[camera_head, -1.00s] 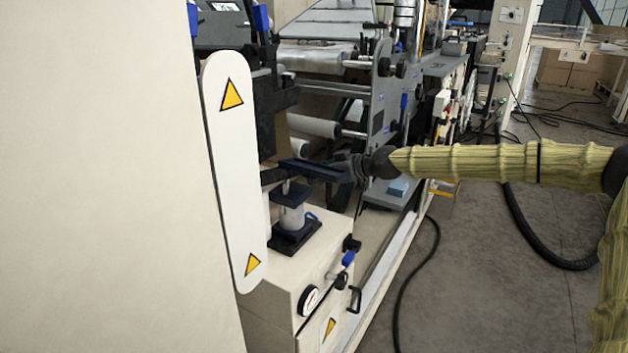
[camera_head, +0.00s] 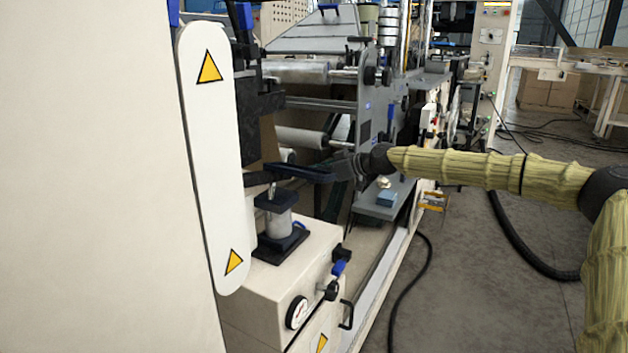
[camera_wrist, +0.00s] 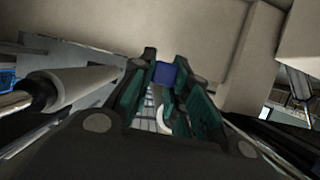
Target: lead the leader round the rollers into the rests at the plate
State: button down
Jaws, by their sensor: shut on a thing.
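My gripper (camera_head: 335,172) reaches in from the right between the machine's frames. It is shut on a dark blue bar (camera_head: 298,172), which lies roughly level above a small pedestal. In the wrist view my gripper (camera_wrist: 165,80) shows teal-lined fingers with a blue piece (camera_wrist: 165,73) between the tips. A brown sheet (camera_head: 268,140), perhaps the leader, hangs behind the bar; I cannot tell whether they join. Pale rollers (camera_head: 300,137) lie beyond, and one roller (camera_wrist: 85,85) is close at left in the wrist view. A grey side plate (camera_head: 373,125) stands behind my gripper. I cannot make out the rests.
A white guard (camera_head: 212,160) with warning triangles stands left of the bar. Below is a cream cabinet (camera_head: 270,285) with a gauge and the pedestal (camera_head: 278,225). A blue block (camera_head: 387,198) lies on a ledge. Open floor with a black hose (camera_head: 405,290) is at right.

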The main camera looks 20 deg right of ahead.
jog(key=shift+r, duration=0.1)
jog(key=shift+w+d+r+p, duration=0.25)
jog(key=shift+d+r, duration=0.1)
jog(key=shift+r, duration=0.35)
jog(key=shift+w+d+r+p, duration=0.15)
jog(key=shift+w+d+r, duration=0.15)
jog(key=shift+r, duration=0.35)
jog(key=shift+w+d+r+p, duration=0.2)
jog(key=shift+d+r, duration=0.2)
jog(key=shift+r, duration=0.3)
jog(key=shift+r, duration=0.1)
notch_tip(320, 180, up, 38)
jog(key=p, duration=2.2)
jog(key=shift+p, duration=0.35)
jog(key=shift+w+d+r+p, duration=0.15)
jog(key=shift+r+p, duration=0.35)
jog(key=shift+r, duration=0.35)
jog(key=shift+w+d+r+p, duration=0.1)
jog(key=shift+r+p, duration=0.45)
jog(key=shift+r, duration=0.3)
jog(key=shift+w+d+r+p, duration=0.15)
jog(key=shift+r+p, duration=0.35)
jog(key=shift+r, duration=0.35)
jog(key=shift+d, duration=0.1)
